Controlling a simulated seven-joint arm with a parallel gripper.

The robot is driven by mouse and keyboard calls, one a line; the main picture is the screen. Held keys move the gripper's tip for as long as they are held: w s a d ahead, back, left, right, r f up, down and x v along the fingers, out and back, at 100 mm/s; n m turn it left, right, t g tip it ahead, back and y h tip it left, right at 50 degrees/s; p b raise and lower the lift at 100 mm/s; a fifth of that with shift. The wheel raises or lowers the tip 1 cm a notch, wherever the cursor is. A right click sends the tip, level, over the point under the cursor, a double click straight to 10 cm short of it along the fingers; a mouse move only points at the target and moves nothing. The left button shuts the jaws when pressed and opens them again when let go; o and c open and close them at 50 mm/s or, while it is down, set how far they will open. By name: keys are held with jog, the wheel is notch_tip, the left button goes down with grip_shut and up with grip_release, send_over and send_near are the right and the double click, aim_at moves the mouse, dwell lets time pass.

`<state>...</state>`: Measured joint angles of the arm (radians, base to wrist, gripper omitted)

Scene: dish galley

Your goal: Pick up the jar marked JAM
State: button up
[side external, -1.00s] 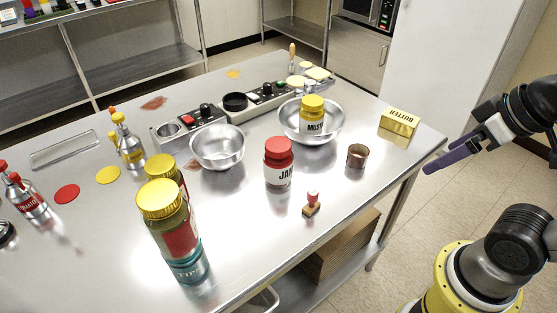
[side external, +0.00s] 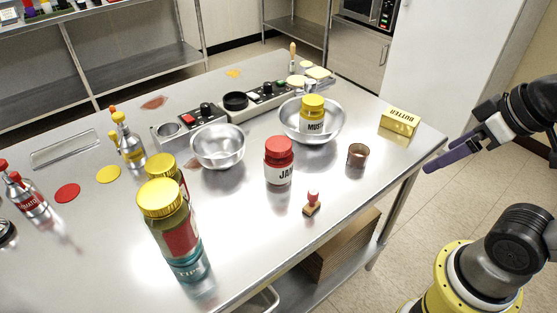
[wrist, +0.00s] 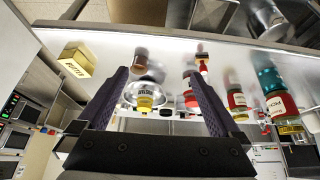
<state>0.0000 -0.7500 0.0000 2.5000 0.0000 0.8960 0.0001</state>
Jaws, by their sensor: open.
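The jar marked JAM (side external: 279,163), white with a red lid, stands upright near the middle of the steel table. In the wrist view the jar (wrist: 187,90) is partly hidden by the right finger. My gripper (side external: 452,156) is open and empty. It is off the table's right edge, well apart from the jar. In the wrist view its two dark fingers (wrist: 158,78) are spread, with nothing gripped between them.
A metal bowl (side external: 335,130) holding a yellow-lidded mustard jar (side external: 313,112) is behind the jar. An empty bowl (side external: 217,157) is to its left. A stamp (side external: 312,206), brown cup (side external: 357,156) and butter box (side external: 399,122) are nearby. Tall yellow-lidded jars (side external: 170,225) stand front left.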

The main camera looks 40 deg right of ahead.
aim_at(267, 145)
jog(key=w+d+r+n+t, duration=0.1)
jog(key=w+r+n+t, duration=0.2)
jog(key=w+r+t, duration=0.85)
jog(key=w+a+n+y, duration=0.4)
jog(key=w+n, duration=0.1)
jog(key=w, duration=0.6)
jog(key=w+a+f+n+g+y, duration=0.3)
jog(key=a+f+n+y, duration=0.2)
jog(key=f+y, duration=0.25)
jog(key=s+d+f+m+g+y, duration=0.1)
jog(key=s+f+m, duration=0.1)
jog(key=f, duration=0.6)
jog(key=s+d+f+m+g+y, duration=0.1)
jog(key=f+m, duration=0.1)
jog(key=f, duration=0.6)
jog(key=shift+t+h, duration=0.25)
jog(key=x, duration=0.8)
jog(key=shift+a+r, duration=0.1)
jog(key=shift+a, duration=0.15)
jog(key=shift+x, duration=2.65)
jog(key=shift+s+a+r, duration=0.1)
jog(key=shift+r, duration=0.05)
